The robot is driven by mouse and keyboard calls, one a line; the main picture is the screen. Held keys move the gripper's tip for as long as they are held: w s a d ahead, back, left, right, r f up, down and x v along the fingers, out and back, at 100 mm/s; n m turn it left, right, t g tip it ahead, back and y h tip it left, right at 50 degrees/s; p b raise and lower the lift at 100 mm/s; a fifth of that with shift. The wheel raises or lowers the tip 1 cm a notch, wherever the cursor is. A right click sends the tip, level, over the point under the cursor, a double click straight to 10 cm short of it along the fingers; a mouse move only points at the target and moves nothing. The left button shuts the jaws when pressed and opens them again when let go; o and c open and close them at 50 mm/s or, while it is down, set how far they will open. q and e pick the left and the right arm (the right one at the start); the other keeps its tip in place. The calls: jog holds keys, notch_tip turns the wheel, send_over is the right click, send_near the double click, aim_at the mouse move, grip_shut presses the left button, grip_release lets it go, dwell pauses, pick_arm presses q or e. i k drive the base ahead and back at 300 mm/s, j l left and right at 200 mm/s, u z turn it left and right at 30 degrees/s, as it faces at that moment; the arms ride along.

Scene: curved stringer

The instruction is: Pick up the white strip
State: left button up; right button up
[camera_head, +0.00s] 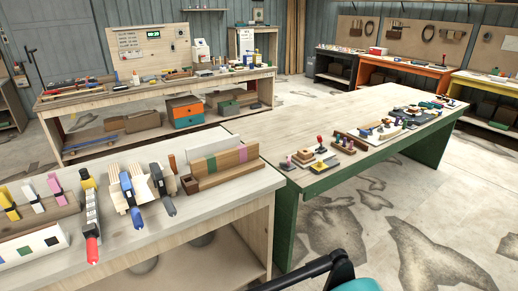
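A long white strip (207,144) stands on edge on the near left workbench, behind wooden strips with green and pink marks (224,160). A smaller upright white piece (33,196) stands farther left, between a yellow piece (8,203) and a pink piece (55,184) in a wooden holder. I cannot tell which of the two white pieces is the task's strip. Both stand apart from any gripper that I can see. Neither my left nor my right gripper shows in this view.
A white box with coloured squares (33,246), a red-tipped tool (92,244) and several clamps crowd the near bench (160,235). A green-sided table (300,132) stands to its right, mostly clear at the back left. Open floor (430,220) lies at the right.

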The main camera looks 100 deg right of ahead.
aim_at(195, 152)
jog(key=z, duration=3.2)
